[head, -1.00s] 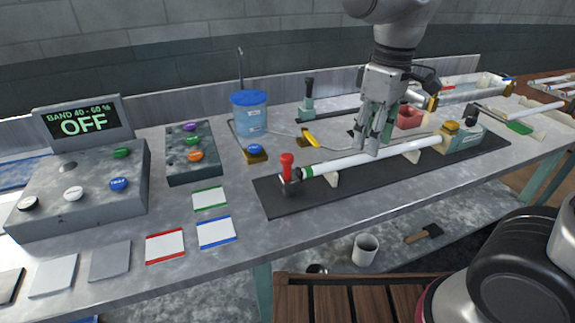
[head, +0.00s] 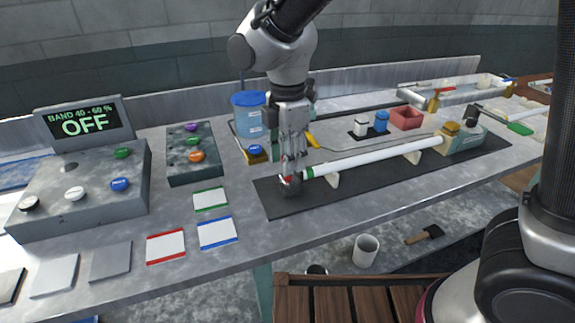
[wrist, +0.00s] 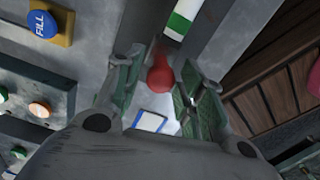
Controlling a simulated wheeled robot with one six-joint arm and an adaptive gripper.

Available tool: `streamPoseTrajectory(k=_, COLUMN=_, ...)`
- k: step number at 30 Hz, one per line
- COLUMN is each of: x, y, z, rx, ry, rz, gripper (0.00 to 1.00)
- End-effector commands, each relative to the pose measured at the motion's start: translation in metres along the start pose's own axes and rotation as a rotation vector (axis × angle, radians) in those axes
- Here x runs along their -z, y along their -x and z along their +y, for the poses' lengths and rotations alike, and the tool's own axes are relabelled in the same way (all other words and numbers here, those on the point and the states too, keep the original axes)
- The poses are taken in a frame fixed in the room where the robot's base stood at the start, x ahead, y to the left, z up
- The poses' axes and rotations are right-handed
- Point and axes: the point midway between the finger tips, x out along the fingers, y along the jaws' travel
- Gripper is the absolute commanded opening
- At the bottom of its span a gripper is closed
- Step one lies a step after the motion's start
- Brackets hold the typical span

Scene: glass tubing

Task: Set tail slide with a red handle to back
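The tail slide's red handle (wrist: 160,74) stands at the left end of the glass tube (head: 375,158) on the black mat. In the wrist view the handle lies between the two spread fingers of my gripper (wrist: 158,92), with gaps visible on both sides. In the head view my gripper (head: 292,178) points down over the handle, and only a little red (head: 287,179) shows past the fingers. The slide's base is mostly hidden by the gripper. A green band (wrist: 178,25) marks the tube end beside the handle.
A control box (head: 80,185) with an OFF display and a button box (head: 193,152) stand to the left. A blue-lidded container (head: 249,112) and a blue FILL button (head: 255,149) are behind the gripper. Coloured-edge cards (head: 217,232) lie in front.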

Motion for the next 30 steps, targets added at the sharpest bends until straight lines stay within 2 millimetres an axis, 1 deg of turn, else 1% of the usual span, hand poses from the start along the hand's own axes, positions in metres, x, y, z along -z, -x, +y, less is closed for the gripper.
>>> streamPoseTrajectory(k=1, x=0.0, y=-0.008, z=0.0, rx=0.003, ry=0.0, rz=-0.001, gripper=0.39)
streamPoseTrajectory(k=3, x=0.0, y=-0.016, z=0.0, rx=0.002, ry=-0.001, rz=-0.001, gripper=0.39)
streamPoseTrajectory(k=6, x=0.0, y=-0.024, z=0.0, rx=0.001, ry=-0.001, rz=0.0, gripper=0.39)
streamPoseTrajectory(k=15, x=0.0, y=-0.027, z=0.0, rx=0.0, ry=-0.002, rz=0.0, gripper=0.39)
streamPoseTrajectory(k=17, x=0.0, y=-0.027, z=0.0, rx=-0.001, ry=-0.002, rz=0.0, gripper=0.28)
streamPoseTrajectory(k=21, x=0.0, y=-0.026, z=0.001, rx=-0.002, ry=-0.001, rz=0.0, gripper=0.03)
streamPoseTrajectory(k=22, x=0.0, y=-0.026, z=0.001, rx=-0.002, ry=-0.001, rz=0.0, gripper=0.0)
streamPoseTrajectory(k=26, x=0.0, y=-0.026, z=0.001, rx=-0.004, ry=0.0, rz=0.001, gripper=0.0)
streamPoseTrajectory(k=28, x=0.004, y=-0.026, z=0.002, rx=-0.005, ry=0.002, rz=0.001, gripper=0.0)
streamPoseTrajectory(k=30, x=0.013, y=-0.026, z=0.004, rx=-0.006, ry=0.003, rz=0.001, gripper=0.0)
